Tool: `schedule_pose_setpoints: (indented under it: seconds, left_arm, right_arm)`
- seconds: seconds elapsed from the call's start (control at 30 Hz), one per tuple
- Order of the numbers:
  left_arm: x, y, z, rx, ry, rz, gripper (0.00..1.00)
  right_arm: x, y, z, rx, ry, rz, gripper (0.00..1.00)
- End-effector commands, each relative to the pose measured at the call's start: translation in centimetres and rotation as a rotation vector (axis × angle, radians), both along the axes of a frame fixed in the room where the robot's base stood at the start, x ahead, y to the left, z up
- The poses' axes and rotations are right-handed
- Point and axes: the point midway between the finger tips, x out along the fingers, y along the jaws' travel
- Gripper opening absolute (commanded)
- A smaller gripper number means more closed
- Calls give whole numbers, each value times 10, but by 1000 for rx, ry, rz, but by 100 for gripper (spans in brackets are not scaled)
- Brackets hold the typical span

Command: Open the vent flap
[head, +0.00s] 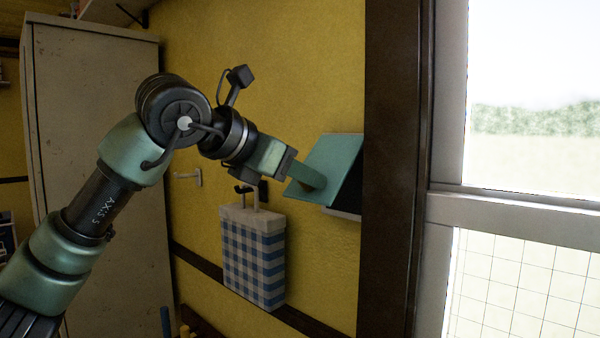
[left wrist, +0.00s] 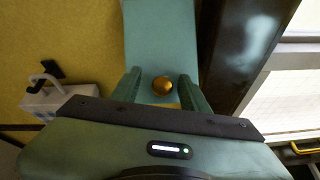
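The vent flap (head: 338,158) is a teal panel on the yellow wall beside the window. It stands tilted out at its lower edge, with a dark gap behind it on the right. The flap (left wrist: 162,35) also shows in the left wrist view, with a round brass knob (left wrist: 162,86) on it. My left gripper (head: 308,178) reaches the flap's lower part. In the left wrist view its two fingers (left wrist: 161,92) stand on either side of the knob, with visible gaps between them and the knob. My right gripper is not in view.
A blue-and-white checked cloth bag (head: 253,258) hangs on the wall below my left wrist. A wall hook (head: 190,177) is to its upper left. A tall pale cabinet (head: 95,140) stands at the left. A dark post (head: 392,170) and the window (head: 525,200) are right of the flap.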

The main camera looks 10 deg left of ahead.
Motion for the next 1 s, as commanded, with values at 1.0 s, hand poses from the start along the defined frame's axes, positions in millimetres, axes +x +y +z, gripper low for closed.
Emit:
schedule_pose_setpoints:
  seconds: [1.0]
  left_arm:
    - [-58, 43, 31, -1, 0, 0, 45]
  right_arm:
    - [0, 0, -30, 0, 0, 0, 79]
